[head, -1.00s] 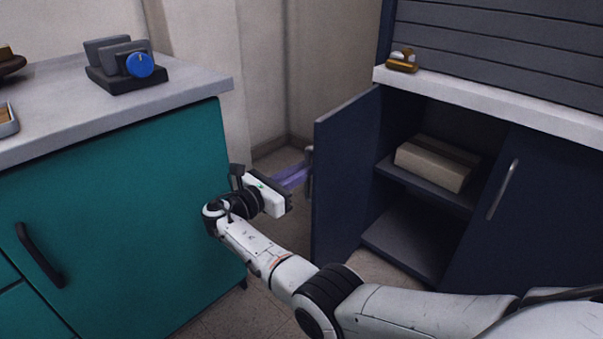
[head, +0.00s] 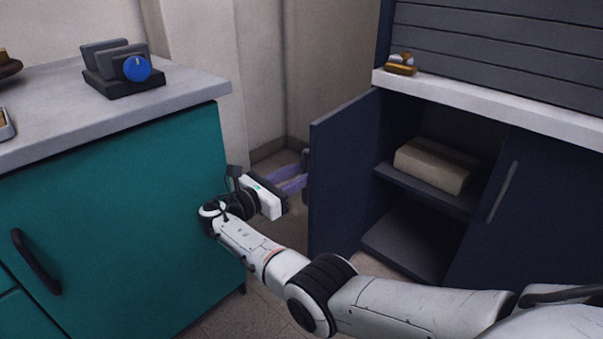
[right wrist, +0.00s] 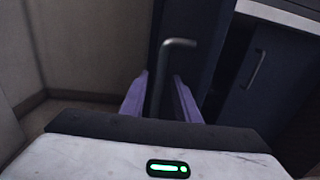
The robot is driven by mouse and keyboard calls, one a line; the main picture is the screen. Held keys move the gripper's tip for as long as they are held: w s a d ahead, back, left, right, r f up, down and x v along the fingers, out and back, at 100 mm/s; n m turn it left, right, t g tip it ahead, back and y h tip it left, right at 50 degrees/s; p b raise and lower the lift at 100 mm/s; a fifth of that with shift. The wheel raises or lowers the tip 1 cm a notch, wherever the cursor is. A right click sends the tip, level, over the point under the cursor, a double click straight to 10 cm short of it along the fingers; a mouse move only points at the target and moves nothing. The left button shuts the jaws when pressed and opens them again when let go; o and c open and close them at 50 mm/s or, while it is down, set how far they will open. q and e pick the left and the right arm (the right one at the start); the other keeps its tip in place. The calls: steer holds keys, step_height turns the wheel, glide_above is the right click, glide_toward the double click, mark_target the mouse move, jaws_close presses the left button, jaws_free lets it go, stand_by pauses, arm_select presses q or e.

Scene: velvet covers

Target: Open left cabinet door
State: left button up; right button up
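The dark blue left cabinet door (head: 340,178) stands swung open, its outer face turned toward the left wall. Its metal handle (right wrist: 163,75) shows in the right wrist view, standing between my fingers with a gap on each side. My right gripper (head: 303,172) is at the outer side of the door, its purple fingers spread apart. It also shows in the right wrist view (right wrist: 161,92). In the head view the handle is mostly hidden by the fingertips and the door edge. My left gripper is not in view.
The closed right door (head: 535,215) has its own handle (head: 502,192). A box (head: 433,166) lies on the cabinet shelf (head: 425,190). A teal cabinet (head: 120,215) stands close on the left of my right wrist. A stapler-like brass item (head: 401,66) sits on the counter.

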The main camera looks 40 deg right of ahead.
steer(key=s+a, duration=0.1)
steer(key=a, duration=0.9)
steer(key=shift+s, duration=0.15)
steer(key=shift+a, duration=0.1)
